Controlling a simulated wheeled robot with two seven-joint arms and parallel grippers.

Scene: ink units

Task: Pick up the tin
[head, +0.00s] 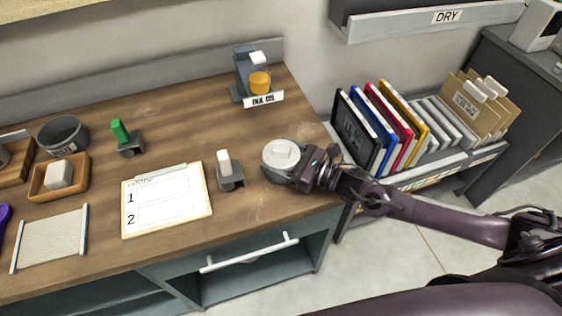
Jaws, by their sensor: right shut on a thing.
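The tin (281,154) is a round, light grey, lidded thing at the right end of the wooden desk. My right gripper (299,168) reaches in from the right and is shut on the tin's right side. The gripper hides part of that side. I cannot tell whether the tin touches the desk or is just above it. My left gripper does not show.
A small stand with a white block (226,170) is close left of the tin. A clipboard (167,200) lies further left. A dispenser (254,77) with an orange jar stands behind. Upright folders (385,125) fill a lower shelf at right. Bare desk lies between tin and dispenser.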

